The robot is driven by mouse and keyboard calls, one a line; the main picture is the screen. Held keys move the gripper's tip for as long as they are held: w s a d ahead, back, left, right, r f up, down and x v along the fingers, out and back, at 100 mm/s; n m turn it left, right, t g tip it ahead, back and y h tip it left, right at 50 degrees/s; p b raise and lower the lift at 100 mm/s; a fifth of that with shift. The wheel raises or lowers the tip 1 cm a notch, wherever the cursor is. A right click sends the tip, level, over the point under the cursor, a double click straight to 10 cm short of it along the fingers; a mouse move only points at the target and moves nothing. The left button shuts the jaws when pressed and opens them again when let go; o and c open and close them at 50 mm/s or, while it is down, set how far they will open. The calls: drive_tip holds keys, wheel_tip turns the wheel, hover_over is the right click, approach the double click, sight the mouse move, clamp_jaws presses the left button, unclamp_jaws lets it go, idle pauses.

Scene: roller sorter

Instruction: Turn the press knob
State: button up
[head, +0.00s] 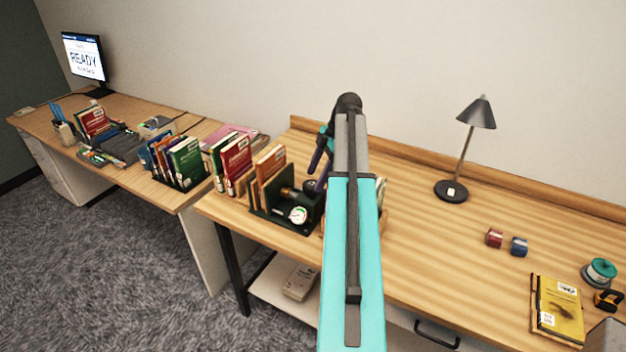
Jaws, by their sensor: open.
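A small black press (282,222) stands near the front left edge of the wooden workbench (425,235). It has a round white dial gauge (298,214) on its front. A brass-coloured knob (288,192) shows at the press, small and partly hidden. My gripper (311,186), dark and purplish, is just right of the knob, pointing down and left towards it. It is open. My arm hides part of the press's right side. I cannot tell whether the fingers touch the knob.
Books (236,165) stand upright left of the press. A black lamp (478,113) stands at the back. Two small boxes, one red (494,238) and one blue (519,246), and a yellow book (560,308) lie to the right. The bench middle is mostly clear.

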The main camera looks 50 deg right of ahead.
sight(313, 184)
drive_tip(key=shift+p+x, duration=0.35)
drive_tip(key=shift+x, duration=1.05)
drive_tip(key=c, duration=1.1)
drive_tip(key=shift+o, duration=0.2)
drive_tip(key=shift+a+f+m+b, duration=0.1)
drive_tip(key=shift+m+b, duration=0.25)
drive_tip(key=shift+m, duration=0.05)
